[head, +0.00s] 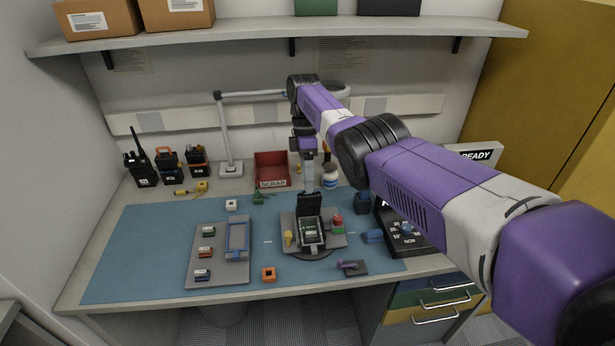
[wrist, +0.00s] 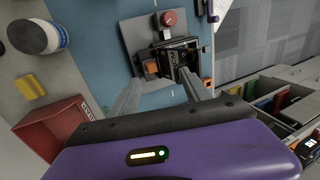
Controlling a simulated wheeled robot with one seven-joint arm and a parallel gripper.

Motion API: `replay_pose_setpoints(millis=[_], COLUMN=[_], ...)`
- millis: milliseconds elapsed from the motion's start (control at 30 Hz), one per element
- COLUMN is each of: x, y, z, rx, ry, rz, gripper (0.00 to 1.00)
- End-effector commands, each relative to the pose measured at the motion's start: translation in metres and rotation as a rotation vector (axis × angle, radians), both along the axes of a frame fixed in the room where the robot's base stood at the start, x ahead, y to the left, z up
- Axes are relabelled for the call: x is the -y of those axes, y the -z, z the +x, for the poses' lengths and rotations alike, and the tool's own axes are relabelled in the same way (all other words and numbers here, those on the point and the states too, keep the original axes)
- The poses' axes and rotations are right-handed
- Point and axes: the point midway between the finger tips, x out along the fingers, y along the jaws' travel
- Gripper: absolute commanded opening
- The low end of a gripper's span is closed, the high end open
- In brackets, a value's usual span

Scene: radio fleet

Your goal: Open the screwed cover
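A small device (head: 310,236) with a dark frame and pale inside sits on a grey fixture plate (head: 287,217) at the middle of the blue mat. A black panel (head: 310,204), which looks like its cover, stands raised at the device's far edge. The device also shows in the wrist view (wrist: 181,54), partly behind a finger. My gripper (head: 309,190) points down just above and behind the raised panel. Its two fingers are spread in the wrist view (wrist: 160,82), with nothing seen held between them. Whether a finger touches the panel is unclear. Screws cannot be made out.
A red knob (head: 337,220) and a yellow piece (head: 288,238) flank the device. A grey tray (head: 207,268) with small modules lies left. A red scrap bin (head: 272,168) and a white bottle (head: 330,178) stand behind. A black box (head: 405,240) stands right.

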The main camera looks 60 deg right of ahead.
Motion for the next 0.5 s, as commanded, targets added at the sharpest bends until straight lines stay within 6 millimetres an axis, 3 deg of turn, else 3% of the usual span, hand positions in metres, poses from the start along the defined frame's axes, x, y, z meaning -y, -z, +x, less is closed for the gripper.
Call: replay_pose_setpoints(millis=[33, 167, 267, 500], x=[-0.004, -0.002, 0.001, 0.011], y=[0.018, 0.014, 0.003, -0.045], z=[-0.004, -0.003, -0.001, 0.009], rx=[-0.009, -0.008, -0.007, 0.001], ry=[0.002, 0.003, 0.002, 0.001], rz=[0.007, 0.005, 0.005, 0.000], gripper=[0.30, 0.30, 0.30, 0.30])
